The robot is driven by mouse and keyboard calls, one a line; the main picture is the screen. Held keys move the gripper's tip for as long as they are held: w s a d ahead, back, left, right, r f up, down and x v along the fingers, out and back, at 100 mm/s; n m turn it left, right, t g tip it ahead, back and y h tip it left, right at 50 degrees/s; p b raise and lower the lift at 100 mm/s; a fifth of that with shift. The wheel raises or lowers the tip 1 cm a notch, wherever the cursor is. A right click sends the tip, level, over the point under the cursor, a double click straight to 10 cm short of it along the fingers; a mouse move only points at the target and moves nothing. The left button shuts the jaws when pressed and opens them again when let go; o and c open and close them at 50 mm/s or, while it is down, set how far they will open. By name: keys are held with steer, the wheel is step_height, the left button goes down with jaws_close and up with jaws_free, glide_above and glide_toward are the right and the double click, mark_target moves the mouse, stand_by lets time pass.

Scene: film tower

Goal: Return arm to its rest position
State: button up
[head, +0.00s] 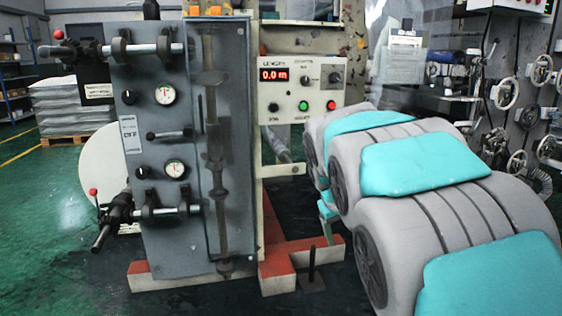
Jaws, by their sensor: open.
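My arm fills the right side of the head view, with grey links and teal covers running from the bottom right corner toward the middle. Its far links end in front of the machine, just below the control panel (302,88). A small teal part shows low beside the far link, and I cannot tell what it is. My gripper cannot be made out; the arm's end is hidden behind its own links.
A grey machine cabinet (165,230) with gauges, levers and a red-and-white base (180,280) stands close ahead at left. The panel display reads 0.0 m. Handwheels (508,94) line the right back. Stacked white bags (70,103) stand on a pallet. Green floor (40,230) is open at left.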

steer(key=s+f+m+g+y, duration=0.1)
steer(key=s+f+g, duration=0.2)
steer(key=s, duration=1.6)
steer(key=s+f+m+g+y+p, duration=0.1)
steer(key=s+f, duration=0.7)
steer(key=s, duration=1.1)
steer(key=shift+d+f+m+g+y, duration=0.15)
steer(key=shift+d+m+g+y, duration=0.35)
steer(key=shift+g, duration=0.6)
steer(key=shift+a, duration=0.15)
